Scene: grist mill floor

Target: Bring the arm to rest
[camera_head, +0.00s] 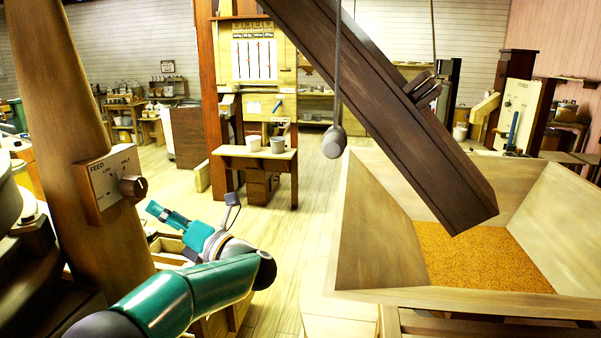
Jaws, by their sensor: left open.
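My left arm, teal with dark joints, comes in from the lower left and bends back at its wrist. My left gripper (158,212) points up and to the left, with its teal fingers just below the feed knob. It is open, and I see nothing between the fingers. The dark feed knob (133,188) sits on the right of a pale feed panel (105,183), which is fixed to a brown wooden post. A gap shows between the fingers and the knob. My right gripper is not in view.
A dark wooden chute (390,110) slants down over a wooden hopper (365,215) holding golden grain (475,260). A grey weight (334,142) hangs on a cord. A wooden box (170,248) stands behind my left wrist. Open plank floor (290,235) lies between post and hopper.

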